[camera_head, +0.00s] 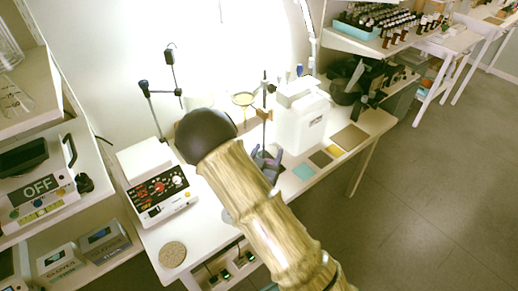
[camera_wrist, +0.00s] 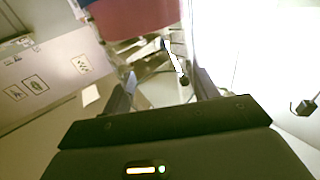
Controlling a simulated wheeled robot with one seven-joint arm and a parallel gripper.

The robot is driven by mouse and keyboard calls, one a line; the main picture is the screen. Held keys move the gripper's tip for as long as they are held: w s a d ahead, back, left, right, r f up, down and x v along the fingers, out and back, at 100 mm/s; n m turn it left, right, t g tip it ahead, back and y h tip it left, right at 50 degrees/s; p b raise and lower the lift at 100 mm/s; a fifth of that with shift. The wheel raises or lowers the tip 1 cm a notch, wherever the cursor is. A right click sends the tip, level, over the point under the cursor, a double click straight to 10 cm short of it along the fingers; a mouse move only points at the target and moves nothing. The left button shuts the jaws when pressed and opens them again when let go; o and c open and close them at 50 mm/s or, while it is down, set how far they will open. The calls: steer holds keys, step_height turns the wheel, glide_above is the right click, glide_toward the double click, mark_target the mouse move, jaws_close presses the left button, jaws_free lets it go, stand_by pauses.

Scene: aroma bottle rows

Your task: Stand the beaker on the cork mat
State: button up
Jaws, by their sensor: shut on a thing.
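The round, speckled cork mat (camera_head: 172,254) lies bare on the front left corner of the white table in the head view. In the wrist view, the two dark fingers of my gripper (camera_wrist: 164,92) stand apart, shut on a clear-walled thing that I take to be the beaker (camera_wrist: 187,35). Only faint, bright edges of it show, so its outline, base and tilt cannot be told. A red surface at the top of that view partly overlaps it; I cannot tell whether it belongs to the beaker.
A white hotplate-like device (camera_head: 160,186) with a dark panel stands behind the mat. A white container (camera_head: 300,118) and several flat coloured squares (camera_head: 304,172) are farther right. A shelf unit with an "OFF" device (camera_head: 38,195) borders the left. Some bare table surrounds the mat.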

steer(key=s+d+r+n+y+p, duration=0.1)
steer(key=d+r+n+y+p, duration=0.1)
steer(key=p, duration=0.6)
steer(key=s+d+r+n+t+y+p, duration=0.1)
steer(key=d+r+n+y+p, duration=0.1)
steer(key=d+y+p, duration=0.3)
steer(key=d+p, duration=0.1)
steer(key=p, duration=0.3)
steer(key=shift+s+d+n, duration=0.3)
steer(key=shift+s+d, duration=0.1)
